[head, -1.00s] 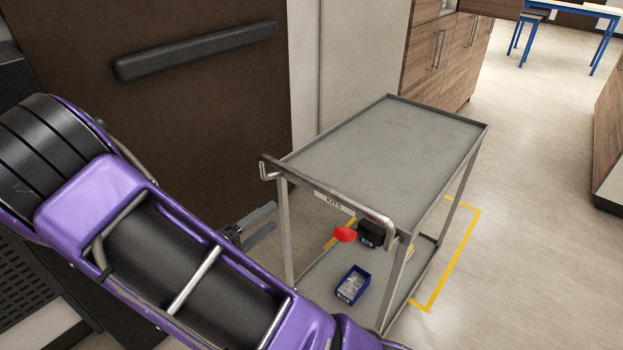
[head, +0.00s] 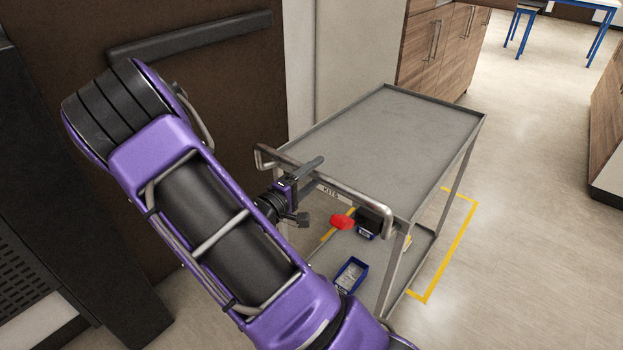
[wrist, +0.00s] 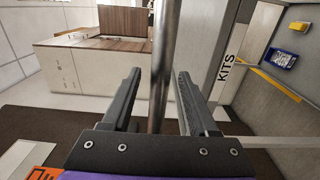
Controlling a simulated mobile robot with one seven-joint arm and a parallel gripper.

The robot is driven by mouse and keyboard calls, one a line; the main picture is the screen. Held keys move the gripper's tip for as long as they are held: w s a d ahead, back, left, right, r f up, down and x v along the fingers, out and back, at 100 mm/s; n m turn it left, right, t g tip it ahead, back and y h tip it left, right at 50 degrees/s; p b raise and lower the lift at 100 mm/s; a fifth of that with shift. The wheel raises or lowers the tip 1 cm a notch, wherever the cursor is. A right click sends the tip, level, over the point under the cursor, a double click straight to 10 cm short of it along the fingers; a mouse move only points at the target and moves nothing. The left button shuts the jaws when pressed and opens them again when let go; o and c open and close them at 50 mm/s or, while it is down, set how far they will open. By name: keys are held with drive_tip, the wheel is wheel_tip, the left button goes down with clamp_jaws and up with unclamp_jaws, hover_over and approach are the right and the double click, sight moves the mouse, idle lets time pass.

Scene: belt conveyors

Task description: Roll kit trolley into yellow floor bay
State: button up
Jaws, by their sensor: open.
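The grey kit trolley (head: 390,135) stands in the head view with an empty top shelf and a KITS label, which also shows in the wrist view (wrist: 229,65). Its push handle (head: 370,197) runs along the near end. The yellow floor bay (head: 452,250) is outlined in tape around and under the trolley; the trolley hides part of it, so I cannot tell how fully it lies inside. My gripper (head: 313,189) is open at the handle's left part. In the wrist view, the handle bar (wrist: 160,60) passes between the open fingers, with gaps visible on both sides.
The lower shelf carries a blue bin (head: 351,275), a dark box (head: 374,221) and a red item (head: 342,221). A brown panel (head: 215,90) stands close on the left. Wooden cabinets (head: 440,50) stand behind the trolley. Open floor (head: 530,150) lies to the right.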

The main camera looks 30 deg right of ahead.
drive_tip(key=shift+w+d, duration=0.1)
clamp_jaws()
idle(0.3)
idle(1.1)
